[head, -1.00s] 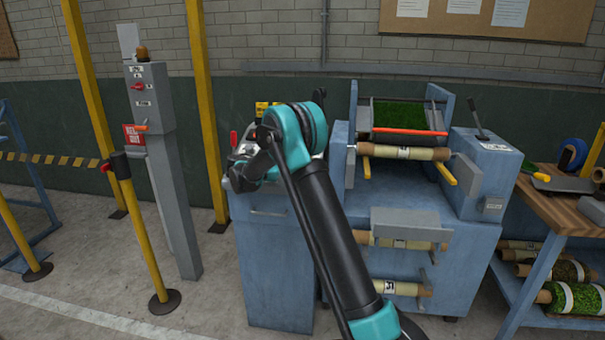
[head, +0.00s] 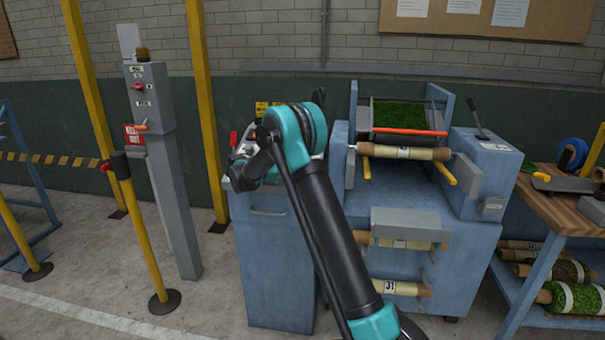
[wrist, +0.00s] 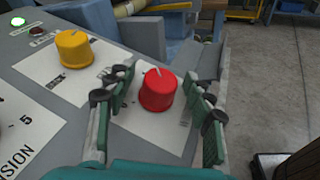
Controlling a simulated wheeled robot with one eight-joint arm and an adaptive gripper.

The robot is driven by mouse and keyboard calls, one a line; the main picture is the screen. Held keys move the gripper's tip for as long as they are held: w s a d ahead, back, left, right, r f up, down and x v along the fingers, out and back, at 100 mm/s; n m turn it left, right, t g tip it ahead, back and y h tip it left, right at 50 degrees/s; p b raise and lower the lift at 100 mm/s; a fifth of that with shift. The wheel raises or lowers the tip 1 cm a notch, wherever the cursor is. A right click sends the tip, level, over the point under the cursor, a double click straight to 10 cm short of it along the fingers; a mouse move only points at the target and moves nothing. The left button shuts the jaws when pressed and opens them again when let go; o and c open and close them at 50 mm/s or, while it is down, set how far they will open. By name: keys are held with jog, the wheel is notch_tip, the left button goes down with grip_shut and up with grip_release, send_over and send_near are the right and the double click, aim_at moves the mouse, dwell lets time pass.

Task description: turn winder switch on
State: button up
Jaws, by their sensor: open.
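A red knob (wrist: 158,90) with a pale pointer line on top stands on the grey control panel (wrist: 62,30) in the wrist view. It sits on a white label plate whose print I cannot read. My gripper (wrist: 163,84) is open, with one finger on each side of the red knob; I cannot tell whether either finger touches it. A yellow knob (wrist: 73,55) is to the left on the same panel. In the head view my gripper is over the blue cabinet (head: 275,230), and my arm hides most of the panel there.
A green lamp (wrist: 18,21) is lit on the panel, and a dark red lamp (wrist: 37,31) is beside it. The blue winding machine (head: 440,255) with turf and rollers stands to the right. A grey post (head: 172,190) with a red switch stands to the left.

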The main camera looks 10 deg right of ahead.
jog(key=v, duration=1.2)
jog(key=shift+f, duration=0.1)
